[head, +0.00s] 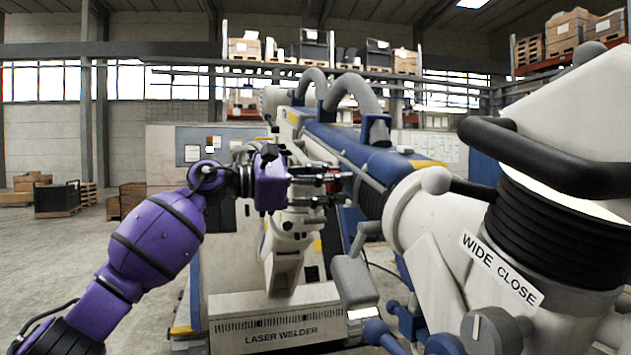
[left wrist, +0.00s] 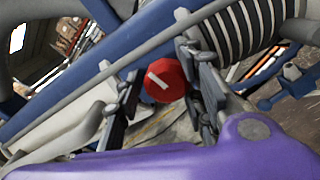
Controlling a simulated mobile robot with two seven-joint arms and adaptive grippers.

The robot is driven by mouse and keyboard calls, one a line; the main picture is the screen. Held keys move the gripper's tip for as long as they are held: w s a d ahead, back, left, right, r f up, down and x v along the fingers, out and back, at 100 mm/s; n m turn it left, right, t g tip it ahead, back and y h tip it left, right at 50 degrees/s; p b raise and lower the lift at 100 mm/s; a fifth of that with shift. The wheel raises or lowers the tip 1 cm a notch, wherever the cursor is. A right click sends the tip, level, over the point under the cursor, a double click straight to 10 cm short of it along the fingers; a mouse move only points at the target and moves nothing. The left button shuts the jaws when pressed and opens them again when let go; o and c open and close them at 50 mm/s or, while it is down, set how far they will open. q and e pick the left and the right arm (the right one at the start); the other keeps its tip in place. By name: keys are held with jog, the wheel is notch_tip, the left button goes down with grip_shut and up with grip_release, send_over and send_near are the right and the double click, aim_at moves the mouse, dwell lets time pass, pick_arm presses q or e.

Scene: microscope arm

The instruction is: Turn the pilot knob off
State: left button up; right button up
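The red knob with a white pointer bar (left wrist: 165,80) shows in the left wrist view, between the two fingers of my left gripper (left wrist: 165,88). Its white bar is tilted, running from upper left to lower right. In the head view only a small red part of the knob (head: 333,184) shows behind the fingers. My left gripper (head: 322,186) reaches in from the left, its fingers apart on either side of the knob. I cannot tell whether either finger touches it. No label on the red knob is readable. My right gripper is not in view.
The blue and white laser welder (head: 268,312) fills the middle. Its thick grey hoses (head: 352,92) arch above the knob. At the right is a large white part with a "WIDE CLOSE" label (head: 500,270) and a grey knob (head: 490,330). Open floor (head: 50,250) lies at left.

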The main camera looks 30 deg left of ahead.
pick_arm(q)
jog(key=v, duration=1.2)
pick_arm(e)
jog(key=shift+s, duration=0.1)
